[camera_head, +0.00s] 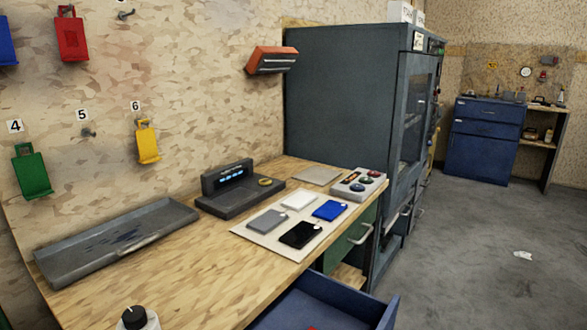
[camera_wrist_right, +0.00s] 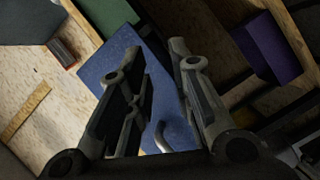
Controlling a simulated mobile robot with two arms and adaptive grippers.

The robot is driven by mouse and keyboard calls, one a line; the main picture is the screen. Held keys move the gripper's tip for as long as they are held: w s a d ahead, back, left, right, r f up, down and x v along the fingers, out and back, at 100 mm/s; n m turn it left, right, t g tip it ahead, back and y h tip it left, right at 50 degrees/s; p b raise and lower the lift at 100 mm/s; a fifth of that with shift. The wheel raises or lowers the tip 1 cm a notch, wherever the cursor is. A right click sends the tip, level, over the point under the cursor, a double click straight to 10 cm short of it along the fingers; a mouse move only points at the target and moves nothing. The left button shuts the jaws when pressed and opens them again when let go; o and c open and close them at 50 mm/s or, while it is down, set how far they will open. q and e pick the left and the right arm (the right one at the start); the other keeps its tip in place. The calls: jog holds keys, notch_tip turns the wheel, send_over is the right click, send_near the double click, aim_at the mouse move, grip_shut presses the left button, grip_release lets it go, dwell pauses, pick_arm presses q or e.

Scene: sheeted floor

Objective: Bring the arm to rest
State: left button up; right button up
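My right gripper (camera_wrist_right: 155,62) shows in the right wrist view. Its two dark fingers stand apart with nothing held between them. Behind the fingers is a blue panel (camera_wrist_right: 122,62) with a curved metal handle (camera_wrist_right: 161,136) near its lower part. I cannot tell how far the fingers are from the panel, or whether they touch it. Neither gripper shows in the head view. My left gripper is in no frame.
An open blue drawer (camera_head: 384,312) juts out below the wooden workbench (camera_head: 205,295). On the bench are a grey tray (camera_head: 60,262), a dark device (camera_head: 215,204), a mat (camera_head: 262,238) with flat pieces and a button box (camera_head: 345,190). A tall grey cabinet (camera_head: 340,100) stands behind. Floor (camera_head: 480,250) at right is mostly clear.

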notch_tip(320, 180, down, 11)
jog(key=s+d+m+g+h, duration=0.1)
jog(key=s+d+m+h, duration=0.1)
jog(key=m+h, duration=0.55)
jog(key=s+a+f+m+g+h, duration=0.1)
jog(key=s+a+f+m+g, duration=0.1)
jog(key=s+f+m+g, duration=0.3)
jog(key=s+a+f+m+g+h, duration=0.1)
jog(key=s+a+f+m, duration=0.1)
jog(key=s+f, duration=0.55)
jog(key=s+a+f+m+g, duration=0.35)
jog(key=s+a, duration=0.25)
jog(key=s, duration=0.3)
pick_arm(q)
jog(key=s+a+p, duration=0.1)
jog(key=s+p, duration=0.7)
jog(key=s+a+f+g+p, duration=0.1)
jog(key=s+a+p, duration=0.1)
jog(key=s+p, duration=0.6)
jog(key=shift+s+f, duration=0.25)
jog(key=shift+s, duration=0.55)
pick_arm(e)
jog(key=s+d+f+n+g, duration=0.1)
jog(key=s+d+f+g, duration=0.1)
jog(key=s, duration=1.5)
jog(key=shift+s+d, duration=0.3)
jog(key=shift+d, duration=0.4)
